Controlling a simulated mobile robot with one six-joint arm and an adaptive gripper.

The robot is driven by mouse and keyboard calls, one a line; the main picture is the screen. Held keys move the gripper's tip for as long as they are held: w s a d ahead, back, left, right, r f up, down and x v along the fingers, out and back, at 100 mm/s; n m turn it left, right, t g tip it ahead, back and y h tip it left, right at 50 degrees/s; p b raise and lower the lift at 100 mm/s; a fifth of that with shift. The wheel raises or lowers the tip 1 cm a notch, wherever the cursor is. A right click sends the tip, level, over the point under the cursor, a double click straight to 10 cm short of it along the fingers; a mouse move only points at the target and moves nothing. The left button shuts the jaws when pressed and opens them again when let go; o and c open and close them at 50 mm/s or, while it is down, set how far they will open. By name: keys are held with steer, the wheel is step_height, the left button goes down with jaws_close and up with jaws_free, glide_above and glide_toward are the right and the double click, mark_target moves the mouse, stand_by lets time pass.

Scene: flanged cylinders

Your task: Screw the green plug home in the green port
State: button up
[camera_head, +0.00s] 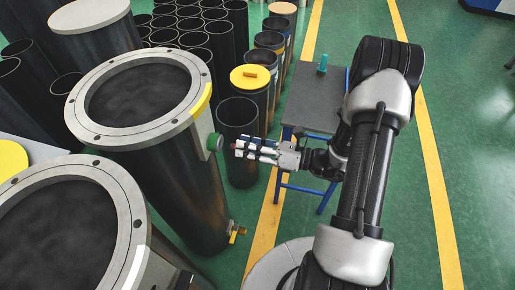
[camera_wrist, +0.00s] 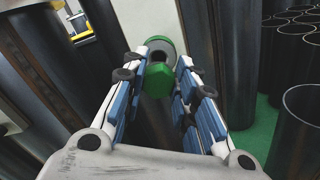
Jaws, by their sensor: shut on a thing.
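The green port (camera_head: 214,142) sits on a pale plate on the side of a tall black flanged cylinder (camera_head: 184,185). In the wrist view the port (camera_wrist: 165,43) shows as a green ring around a dark opening. My gripper (camera_head: 240,148) is just right of the port in the head view, pointing at it with a small gap. In the wrist view my gripper (camera_wrist: 163,75) has its blue-padded fingers shut on the green plug (camera_wrist: 157,82), a hex-shaped piece at the fingertips. The plug appears just in front of the port, apart from it. The plug is not clear in the head view.
A second flanged cylinder (camera_head: 124,200) stands at the front left. A yellow-capped cylinder (camera_head: 250,77) and an open black tube (camera_head: 237,115) stand behind my gripper. A small grey table (camera_head: 308,98) holds a teal object (camera_head: 322,64). Green floor is free at right.

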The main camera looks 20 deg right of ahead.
steer(key=shift+w+a, duration=0.4)
steer(key=shift+a, duration=0.15)
steer(key=shift+r+p, duration=0.1)
steer(key=shift+p, duration=0.3)
stand_by(0.7)
steer(key=shift+x, duration=1.5)
stand_by(1.0)
steer(key=o, duration=1.2)
steer(key=shift+d, duration=0.1)
steer(key=shift+p+v, duration=0.5)
steer(key=shift+v, duration=2.95)
